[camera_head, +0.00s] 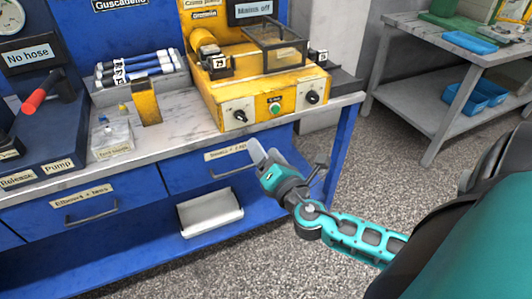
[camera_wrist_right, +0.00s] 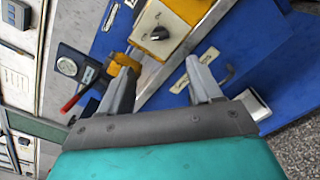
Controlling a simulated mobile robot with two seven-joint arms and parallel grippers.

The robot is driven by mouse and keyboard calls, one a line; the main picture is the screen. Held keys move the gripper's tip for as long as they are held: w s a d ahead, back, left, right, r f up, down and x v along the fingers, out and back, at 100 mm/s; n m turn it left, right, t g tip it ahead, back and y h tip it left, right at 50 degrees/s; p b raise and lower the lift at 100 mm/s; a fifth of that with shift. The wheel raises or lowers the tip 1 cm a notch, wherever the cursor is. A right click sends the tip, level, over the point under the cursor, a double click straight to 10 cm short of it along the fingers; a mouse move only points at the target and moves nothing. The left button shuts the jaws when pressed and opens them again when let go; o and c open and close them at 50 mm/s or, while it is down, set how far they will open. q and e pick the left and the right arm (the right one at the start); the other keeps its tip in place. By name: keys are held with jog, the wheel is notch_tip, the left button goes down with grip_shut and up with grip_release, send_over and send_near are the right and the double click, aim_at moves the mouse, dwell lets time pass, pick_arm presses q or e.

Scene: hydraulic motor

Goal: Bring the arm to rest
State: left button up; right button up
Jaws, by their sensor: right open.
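My right gripper (camera_head: 264,150) is open and empty in the head view. It is held in the air in front of the blue workbench (camera_head: 177,170), near the drawers at its right end. In the right wrist view its two grey fingers (camera_wrist_right: 160,90) stand wide apart with nothing between them. My right arm (camera_head: 355,236) comes in from the right side of the head view. My left gripper does not show in either view.
A yellow machine (camera_head: 262,112) with knobs stands on the bench top. A black pump unit with a red-handled lever (camera_head: 42,91) is at the left. A white tray (camera_head: 209,212) sits on the lower shelf. A grey table (camera_head: 440,42) with blue bins stands at the back right. Speckled floor is free between.

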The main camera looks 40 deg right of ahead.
dwell(0.3)
jog(key=s+a+f+m+g+y+p, duration=0.3)
jog(key=s+a+f+m+g+y, duration=0.3)
jog(key=s+a+f+m, duration=0.6)
jog(key=a+m, duration=0.2)
jog(key=m, duration=0.8)
jog(key=shift+s+g+p, duration=0.25)
jog(key=shift+g+p, duration=0.05)
jog(key=shift+g, duration=0.1)
